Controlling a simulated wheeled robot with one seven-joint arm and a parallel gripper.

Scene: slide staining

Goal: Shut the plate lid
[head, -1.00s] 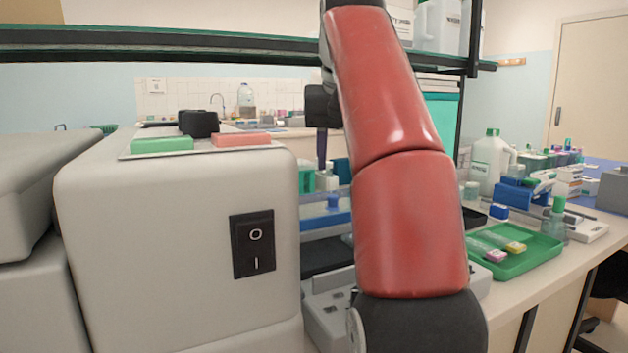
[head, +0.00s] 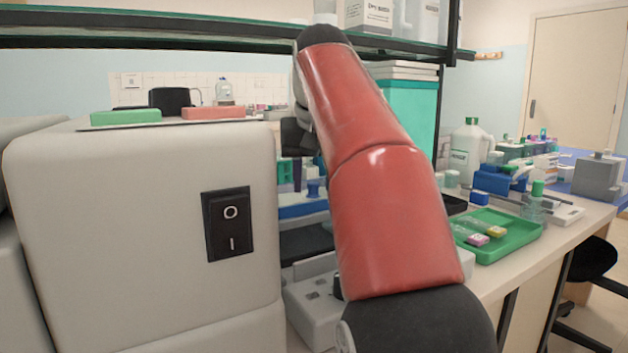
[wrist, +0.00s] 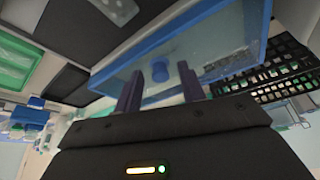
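What looks like the plate lid (wrist: 225,55) is a clear panel with a blue rim and a round blue knob (wrist: 160,73), filling the top of the wrist view. My gripper (wrist: 158,78) has its two dark purple fingers apart, with the knob between or just beyond them. A gap shows beside the knob, so the gripper does not appear to hold it. In the head view, a blue rim (head: 303,211) and a blue knob (head: 314,189) show left of my red arm. My arm hides the rest of the lid and most of the gripper there.
A large grey machine with a black power switch (head: 228,224) stands close at left. A green tray (head: 520,238) holding slides lies at right, near the bench edge. A white jug (head: 466,150) stands behind it. A glass shelf (head: 150,41) crosses above.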

